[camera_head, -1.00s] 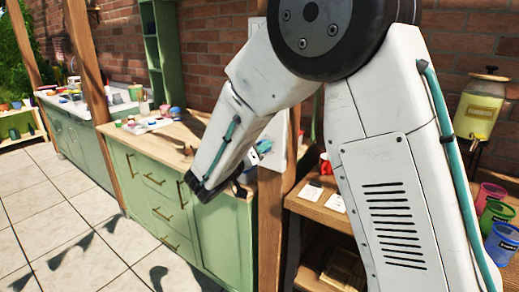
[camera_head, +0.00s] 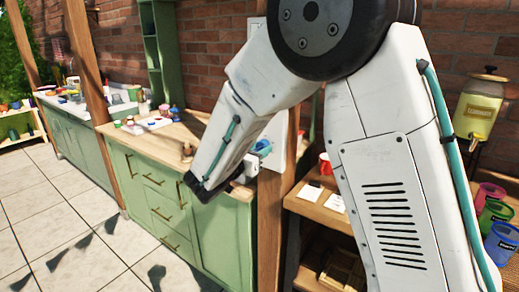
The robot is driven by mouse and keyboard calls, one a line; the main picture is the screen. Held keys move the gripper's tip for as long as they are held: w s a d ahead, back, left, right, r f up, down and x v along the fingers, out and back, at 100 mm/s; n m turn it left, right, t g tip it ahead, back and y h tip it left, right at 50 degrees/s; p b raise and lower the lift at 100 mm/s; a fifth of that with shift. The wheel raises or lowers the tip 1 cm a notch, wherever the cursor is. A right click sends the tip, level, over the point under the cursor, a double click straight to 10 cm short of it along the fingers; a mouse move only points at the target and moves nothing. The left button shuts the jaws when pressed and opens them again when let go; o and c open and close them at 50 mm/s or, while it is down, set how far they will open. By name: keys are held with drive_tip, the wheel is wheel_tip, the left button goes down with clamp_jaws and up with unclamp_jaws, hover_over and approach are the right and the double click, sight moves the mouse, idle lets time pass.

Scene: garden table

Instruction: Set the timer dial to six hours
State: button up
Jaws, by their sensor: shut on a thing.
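A pale panel (camera_head: 278,146) is fixed to the wooden post beside the counter, largely hidden behind my arm. A small blue part (camera_head: 263,147), which looks like the timer dial, shows at the panel's left side. My gripper (camera_head: 256,155) is at this blue part, shut on it as far as I can see. My forearm and wrist hide most of the gripper and the dial's face. Any marks or hour numbers on the dial cannot be read.
A green cabinet with a wooden top (camera_head: 170,136) stands left of the post, with small items on it. At right, a wooden shelf (camera_head: 313,205) holds a red mug (camera_head: 325,163); a drink dispenser (camera_head: 478,110) and coloured cups (camera_head: 497,215) stand farther right. The tiled floor is clear.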

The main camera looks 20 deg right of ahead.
drive_tip(key=shift+a+f, duration=0.1)
idle(0.3)
drive_tip(key=o, duration=1)
drive_tip(key=shift+w, duration=0.1)
drive_tip(key=v, duration=0.8)
